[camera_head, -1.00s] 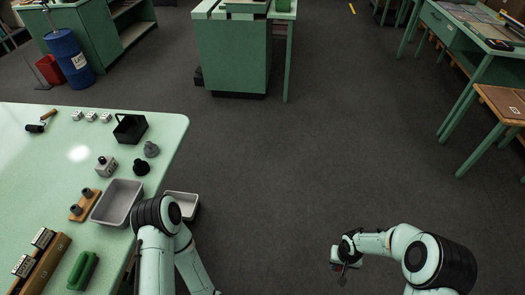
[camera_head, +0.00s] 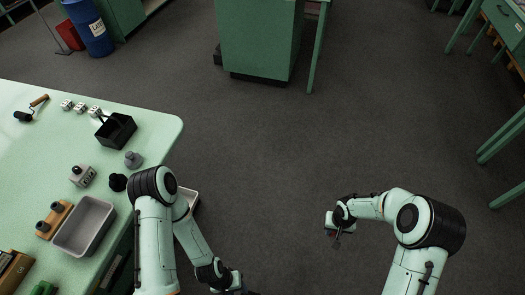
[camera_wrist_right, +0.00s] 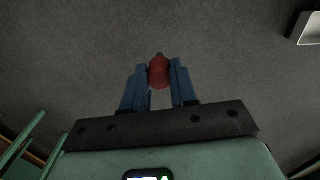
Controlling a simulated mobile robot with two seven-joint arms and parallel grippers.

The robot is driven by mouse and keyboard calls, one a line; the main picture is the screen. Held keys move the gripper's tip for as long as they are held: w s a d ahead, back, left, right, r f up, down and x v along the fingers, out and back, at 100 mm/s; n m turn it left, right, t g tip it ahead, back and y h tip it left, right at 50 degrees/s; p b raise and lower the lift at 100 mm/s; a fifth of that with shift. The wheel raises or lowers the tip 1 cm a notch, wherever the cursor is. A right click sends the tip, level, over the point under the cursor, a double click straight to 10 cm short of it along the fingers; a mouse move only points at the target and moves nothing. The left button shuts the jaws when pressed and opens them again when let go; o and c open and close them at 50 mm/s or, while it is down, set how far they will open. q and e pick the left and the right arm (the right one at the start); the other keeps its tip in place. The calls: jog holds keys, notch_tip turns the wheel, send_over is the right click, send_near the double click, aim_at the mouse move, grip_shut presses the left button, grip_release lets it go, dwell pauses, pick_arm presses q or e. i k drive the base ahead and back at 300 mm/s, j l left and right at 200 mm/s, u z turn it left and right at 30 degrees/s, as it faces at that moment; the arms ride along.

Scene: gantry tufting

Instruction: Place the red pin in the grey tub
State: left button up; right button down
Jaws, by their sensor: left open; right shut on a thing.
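The red pin (camera_wrist_right: 159,72) is held between the blue fingers of my right gripper (camera_wrist_right: 160,85) in the right wrist view, over the dark floor. In the head view my right gripper (camera_head: 336,230) is at the lower right, well away from the table. A grey tub (camera_head: 66,246) sits on the green table at the left and looks empty. A second pale tub (camera_head: 191,197) is beyond the table's right edge, partly hidden by my left arm. My left gripper (camera_head: 238,284) is at the bottom edge, partly cut off, and open.
The green table (camera_head: 40,165) also carries a black basket (camera_head: 115,133), grey and black knobs, small white blocks, a roller and a wooden holder. A green cabinet (camera_head: 260,40) stands ahead. Open grey floor lies between the table and the right-hand benches.

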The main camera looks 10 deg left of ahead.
aim_at(91, 229)
jog(key=u, duration=1.5)
